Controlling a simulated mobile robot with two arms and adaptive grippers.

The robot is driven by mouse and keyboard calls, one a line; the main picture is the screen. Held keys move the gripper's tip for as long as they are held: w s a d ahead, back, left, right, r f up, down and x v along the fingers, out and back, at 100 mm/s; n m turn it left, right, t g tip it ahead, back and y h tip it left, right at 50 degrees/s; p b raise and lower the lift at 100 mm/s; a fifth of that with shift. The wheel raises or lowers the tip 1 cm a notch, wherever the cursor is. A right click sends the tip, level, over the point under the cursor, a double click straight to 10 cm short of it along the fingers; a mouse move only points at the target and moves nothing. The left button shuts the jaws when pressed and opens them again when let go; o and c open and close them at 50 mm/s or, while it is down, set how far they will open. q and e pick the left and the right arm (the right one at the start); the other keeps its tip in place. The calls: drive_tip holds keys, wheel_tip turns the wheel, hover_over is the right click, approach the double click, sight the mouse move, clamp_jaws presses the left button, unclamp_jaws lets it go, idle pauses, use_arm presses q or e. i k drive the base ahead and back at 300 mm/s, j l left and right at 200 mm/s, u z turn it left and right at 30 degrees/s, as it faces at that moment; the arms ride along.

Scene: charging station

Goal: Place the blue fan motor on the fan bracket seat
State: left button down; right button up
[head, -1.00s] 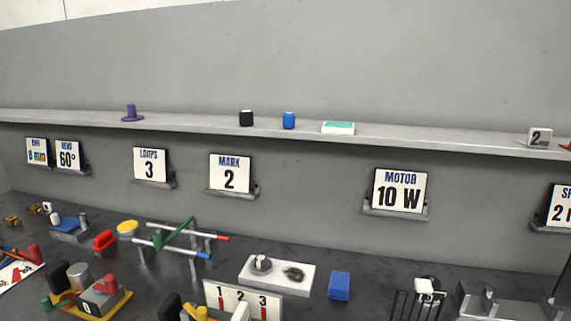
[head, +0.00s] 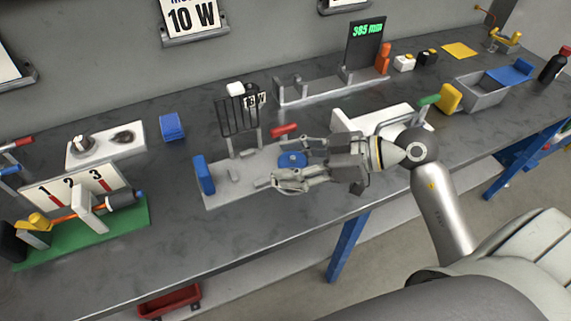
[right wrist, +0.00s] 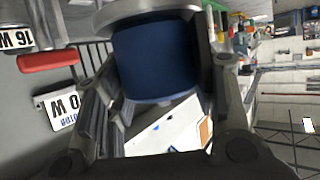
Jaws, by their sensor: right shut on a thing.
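The blue fan motor (head: 292,159) is a short blue cylinder between the fingers of my right gripper (head: 278,164). In the right wrist view, the motor (right wrist: 155,62) fills the space between the fingers, with a grey disc at its upper end. My right gripper is shut on it, over the grey fan station plate (head: 222,194). The plate carries a wire guard (head: 238,117), a blue block (head: 204,175), a red handle (head: 284,130) and small grey posts. I cannot tell which part is the bracket seat; the gripper may hide some of it. My left gripper is out of view.
A blue block (head: 172,126) and a white plate with knobs (head: 105,147) lie to the left. A green board with a numbered gauge (head: 83,190) is farther left. A white block (head: 380,117) stands behind my wrist. The bench front is mostly clear.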

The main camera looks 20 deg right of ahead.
sight(255, 170)
drive_tip(key=j+z, duration=0.2)
drive_tip(key=z, duration=0.2)
drive_tip(key=j+z, duration=0.2)
drive_tip(key=z, duration=0.25)
drive_tip(key=k+j+z, duration=0.15)
drive_tip(key=z, duration=0.25)
drive_tip(key=k+j, duration=0.25)
drive_tip(key=j, duration=0.2)
